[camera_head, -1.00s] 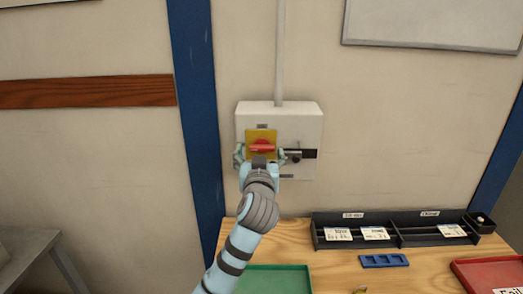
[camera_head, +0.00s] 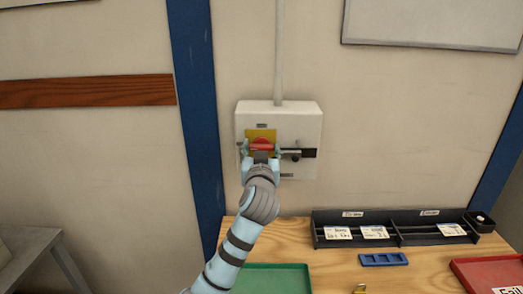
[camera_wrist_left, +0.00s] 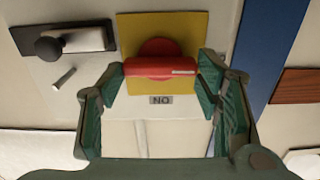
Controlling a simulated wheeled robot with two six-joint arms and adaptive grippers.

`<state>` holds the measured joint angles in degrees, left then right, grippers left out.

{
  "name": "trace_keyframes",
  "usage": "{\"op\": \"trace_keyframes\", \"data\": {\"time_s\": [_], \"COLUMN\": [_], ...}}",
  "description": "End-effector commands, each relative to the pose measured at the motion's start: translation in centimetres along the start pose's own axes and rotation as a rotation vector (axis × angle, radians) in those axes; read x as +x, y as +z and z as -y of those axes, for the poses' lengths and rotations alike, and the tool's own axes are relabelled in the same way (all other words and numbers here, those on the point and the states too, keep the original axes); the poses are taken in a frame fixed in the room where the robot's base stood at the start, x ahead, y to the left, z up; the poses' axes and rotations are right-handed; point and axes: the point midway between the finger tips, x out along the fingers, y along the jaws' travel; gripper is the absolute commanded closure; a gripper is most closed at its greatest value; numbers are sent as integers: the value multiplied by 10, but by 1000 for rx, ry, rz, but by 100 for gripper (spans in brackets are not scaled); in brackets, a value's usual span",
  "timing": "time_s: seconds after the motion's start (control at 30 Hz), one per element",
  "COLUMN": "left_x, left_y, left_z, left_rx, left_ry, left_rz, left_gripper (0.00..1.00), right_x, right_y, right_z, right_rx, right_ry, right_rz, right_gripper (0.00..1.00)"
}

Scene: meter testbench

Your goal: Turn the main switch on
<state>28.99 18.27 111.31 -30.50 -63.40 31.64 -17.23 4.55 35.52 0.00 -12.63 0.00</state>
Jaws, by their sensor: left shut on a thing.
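The main switch is a red rotary handle (camera_head: 262,143) on a yellow plate (camera_head: 261,132), on a white wall box (camera_head: 306,122). In the left wrist view the handle (camera_wrist_left: 150,69) lies level across the plate (camera_wrist_left: 190,28), with a white mark toward its right end. A small label (camera_wrist_left: 161,100) beside the plate reads ON, upside down. My left gripper (camera_head: 262,153) is in front of the switch. In the wrist view my left gripper's fingers (camera_wrist_left: 163,72) are shut on the two ends of the handle. My right gripper is in neither view.
A black knob (camera_wrist_left: 48,47) on a dark strip sits beside the switch on the box.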

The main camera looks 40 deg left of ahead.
Motion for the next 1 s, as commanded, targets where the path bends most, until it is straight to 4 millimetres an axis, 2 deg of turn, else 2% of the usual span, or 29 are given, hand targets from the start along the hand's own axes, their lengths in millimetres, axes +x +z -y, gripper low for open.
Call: {"op": "trace_keyframes", "data": {"time_s": [0.37,0.7,1.0], "left_x": [0,0,0], "left_y": [-2,-2,0], "left_z": [-1,-2,-2], "left_rx": [190,503,789], "left_ry": [1,1,1], "left_rz": [6,8,6], "left_gripper": [70,70,70], "right_x": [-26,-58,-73], "right_y": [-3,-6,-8], "right_z": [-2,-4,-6], "right_rx": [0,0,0], "right_ry": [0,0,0], "right_rz": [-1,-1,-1], "right_gripper": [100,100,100]}}
